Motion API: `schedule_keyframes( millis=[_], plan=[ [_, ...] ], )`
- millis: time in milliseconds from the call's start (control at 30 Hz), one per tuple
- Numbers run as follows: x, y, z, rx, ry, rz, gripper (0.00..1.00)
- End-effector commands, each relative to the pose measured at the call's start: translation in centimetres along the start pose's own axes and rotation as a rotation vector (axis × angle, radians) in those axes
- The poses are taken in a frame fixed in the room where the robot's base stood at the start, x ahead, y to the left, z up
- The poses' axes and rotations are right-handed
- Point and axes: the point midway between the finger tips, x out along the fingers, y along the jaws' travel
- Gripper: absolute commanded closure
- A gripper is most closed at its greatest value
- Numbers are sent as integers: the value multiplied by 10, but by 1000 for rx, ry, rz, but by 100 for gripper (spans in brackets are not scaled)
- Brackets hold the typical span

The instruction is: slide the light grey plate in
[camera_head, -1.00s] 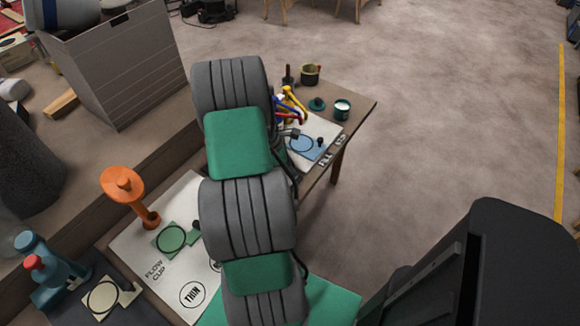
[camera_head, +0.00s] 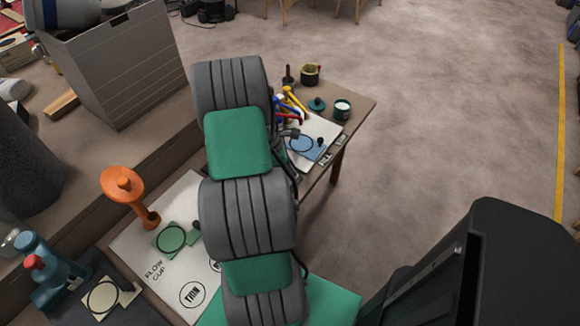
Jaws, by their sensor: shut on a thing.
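I cannot make out a light grey plate; no plate I see is clearly that colour. A green plate (camera_head: 174,239) with a ring mark and dark knob lies by an orange stand (camera_head: 123,185). A cream plate (camera_head: 101,299) with a ring mark lies by a blue stand (camera_head: 46,274). A blue plate (camera_head: 304,145) with a ring mark and dark knob lies on a white sheet on the far wooden table. My arm rises through the middle of the view and hides what is behind it. My jaws and whatever they hold are hidden.
The far wooden table (camera_head: 357,101) bears yellow, blue and red items, a pot (camera_head: 309,75) and a dark cup (camera_head: 342,110). A white board marked FLOW CUP and THIN (camera_head: 160,287) lies at lower left. A grey bin (camera_head: 130,75) stands upper left.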

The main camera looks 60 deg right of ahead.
Motion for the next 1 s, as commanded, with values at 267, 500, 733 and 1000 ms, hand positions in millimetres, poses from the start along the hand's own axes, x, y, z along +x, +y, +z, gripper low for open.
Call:
schedule_keyframes(
  millis=[267, 500, 733, 1000],
  plan=[
    [-2, 7, -6, -1, 0, 2, 100],
    [-12, 30, -28, -2, 0, 2, 100],
    [-12, 31, -28, 2, 0, 1, 100],
    [-12, 31, -28, 1, 0, 1, 61]
  ],
)
